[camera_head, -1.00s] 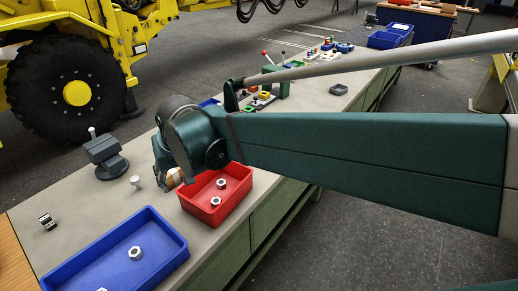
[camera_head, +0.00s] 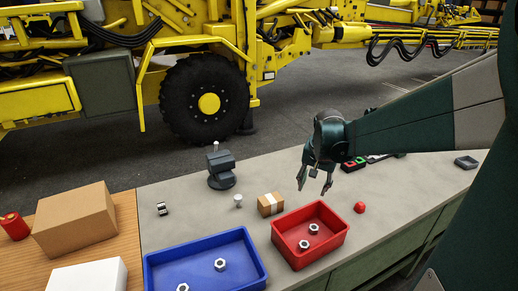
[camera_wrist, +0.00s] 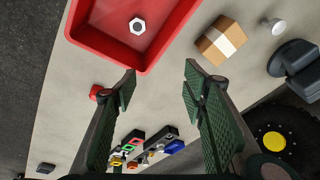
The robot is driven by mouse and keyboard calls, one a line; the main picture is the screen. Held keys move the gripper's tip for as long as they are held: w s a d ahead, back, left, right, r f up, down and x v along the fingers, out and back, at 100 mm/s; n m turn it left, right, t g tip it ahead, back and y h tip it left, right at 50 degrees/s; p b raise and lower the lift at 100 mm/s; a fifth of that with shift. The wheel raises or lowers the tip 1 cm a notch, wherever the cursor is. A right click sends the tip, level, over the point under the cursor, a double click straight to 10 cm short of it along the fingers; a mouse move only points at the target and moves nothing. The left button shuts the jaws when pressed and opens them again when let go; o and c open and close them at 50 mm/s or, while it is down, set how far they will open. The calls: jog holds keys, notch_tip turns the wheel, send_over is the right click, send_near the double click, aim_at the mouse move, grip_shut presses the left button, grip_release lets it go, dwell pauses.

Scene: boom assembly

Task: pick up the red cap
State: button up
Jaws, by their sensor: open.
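A small red cap (camera_head: 360,207) sits on the grey bench, just right of the red tray (camera_head: 284,259). In the wrist view the red cap (camera_wrist: 94,92) shows beside the left finger, outside the gap between the fingers and partly covered by that finger. My gripper (camera_head: 315,189) is open and empty, pointing down above the bench behind the red tray, to the left of the cap. In the wrist view my gripper (camera_wrist: 160,72) has its fingers wide apart over bare bench near the tray's edge.
The red tray holds hex nuts. A small cardboard box (camera_head: 265,206) stands left of my gripper, with a white bolt (camera_head: 238,201) and a dark vise (camera_head: 220,168) beyond. A blue tray (camera_head: 160,262) lies at front left. Bench right of the cap is clear.

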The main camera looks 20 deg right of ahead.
jog(key=d+f+m+g+p, duration=0.1)
jog(key=d+f+m+p, duration=0.25)
jog(key=d, duration=0.95)
jog(key=m+g+y+p, duration=0.1)
jog(key=m+p, duration=0.2)
jog(key=m, duration=0.1)
send_over(359, 205)
jog(key=shift+n, duration=0.25)
notch_tip(359, 205, down, 7)
jog(key=shift+w+d+r, duration=0.1)
jog(key=shift+d+f, duration=0.1)
jog(key=shift+f, duration=0.1)
jog(key=shift+f, duration=0.1)
jog(key=shift+f, duration=1.15)
jog(key=shift+f, duration=0.15)
jog(key=shift+f+b, duration=0.5)
jog(key=shift+f, duration=2)
